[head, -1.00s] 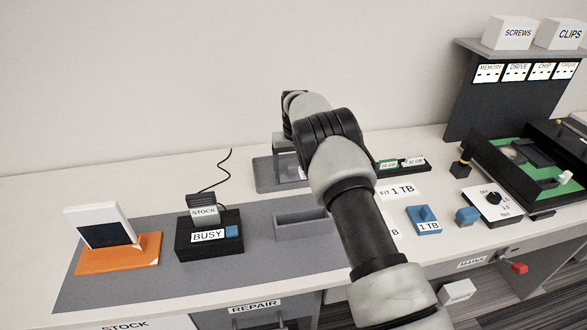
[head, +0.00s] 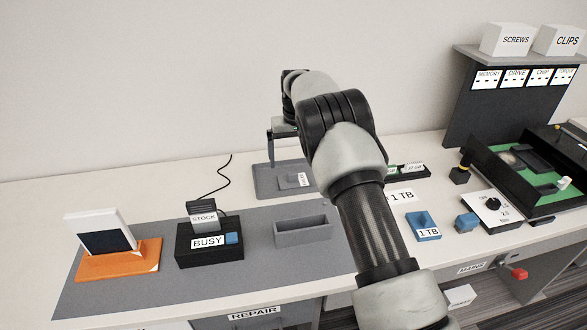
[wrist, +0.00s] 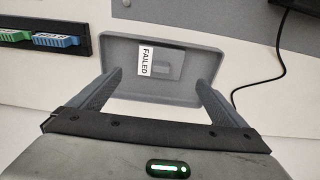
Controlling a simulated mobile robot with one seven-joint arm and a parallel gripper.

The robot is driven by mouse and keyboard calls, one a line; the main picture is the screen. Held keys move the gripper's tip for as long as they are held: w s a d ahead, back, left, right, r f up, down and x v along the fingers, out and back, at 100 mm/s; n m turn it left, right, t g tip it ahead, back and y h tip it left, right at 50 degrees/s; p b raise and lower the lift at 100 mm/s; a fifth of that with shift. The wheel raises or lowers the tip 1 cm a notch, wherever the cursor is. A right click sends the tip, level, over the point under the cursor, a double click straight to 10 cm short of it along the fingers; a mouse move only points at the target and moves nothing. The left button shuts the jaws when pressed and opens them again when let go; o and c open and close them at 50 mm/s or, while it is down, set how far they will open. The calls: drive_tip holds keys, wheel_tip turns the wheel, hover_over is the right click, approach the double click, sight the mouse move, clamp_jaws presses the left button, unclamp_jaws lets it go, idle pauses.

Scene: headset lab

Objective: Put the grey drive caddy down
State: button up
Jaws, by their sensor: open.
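The grey drive caddy (head: 289,180), with a white label, lies flat in a shallow grey tray (head: 265,188) at the back of the bench. In the wrist view the caddy (wrist: 170,66) shows a label reading FAILED and sits inside the rim of the tray (wrist: 118,80), apart from my fingers. My gripper (wrist: 160,84) is open and empty, its two fingers spread wide on either side of the tray's near part. In the head view my arm hides part of the gripper and the tray's right side.
A dark rack (wrist: 45,40) with green and blue pieces stands beside the tray. An empty grey holder (head: 303,231), a black BUSY dock (head: 208,255) holding a STOCK caddy (head: 203,219), and a blue 1 TB caddy (head: 423,228) are nearer. A black cable (head: 218,182) runs left of the tray.

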drive_tip(key=s+d+r+m+t, duration=0.1)
drive_tip(key=s+d+r, duration=0.2)
drive_tip(key=r, duration=0.5)
drive_tip(key=s+d+r, duration=0.2)
drive_tip(key=s+r, duration=0.1)
drive_tip(key=r, duration=0.5)
drive_tip(key=s+d+r+t, duration=0.1)
drive_tip(key=s+d+r, duration=0.3)
drive_tip(key=s+r, duration=0.65)
drive_tip(key=s+d+f+t, duration=0.1)
drive_tip(key=s+d+f, duration=0.1)
drive_tip(key=s, duration=1.1)
drive_tip(key=s+d+f+m+t, duration=0.1)
drive_tip(key=s+d+f, duration=0.1)
drive_tip(key=s, duration=1.2)
drive_tip(key=shift+s+d, duration=0.3)
drive_tip(key=shift+s, duration=0.1)
